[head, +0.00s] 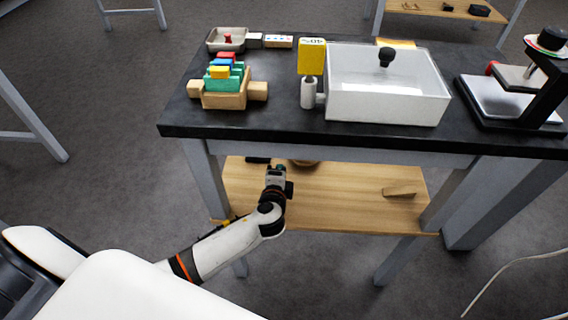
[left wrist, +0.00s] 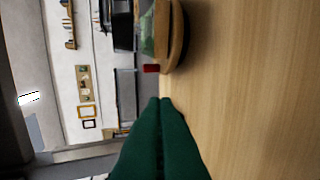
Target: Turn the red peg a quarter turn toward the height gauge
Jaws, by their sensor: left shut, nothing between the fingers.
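My left gripper (head: 276,170) is over the wooden lower shelf, below the black tabletop. In the left wrist view its dark green fingers (left wrist: 160,101) are together with nothing between them. A small red piece (left wrist: 151,68), perhaps the red peg, shows just beyond the fingertips and apart from them, beside a round wooden object (left wrist: 176,35). In the head view only the edge of this round object (head: 305,163) shows under the tabletop. Another small red thing (head: 228,39) stands in a shallow tray on the tabletop. I cannot pick out the height gauge for certain. My right gripper is out of view.
The table (head: 300,133) carries a wooden holder (head: 225,100) with coloured pieces, a white bin (head: 385,105), a yellow sign (head: 312,57) and a black-framed device (head: 550,85). A wooden wedge (head: 400,192) lies on the lower shelf (head: 340,205), whose middle is clear.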

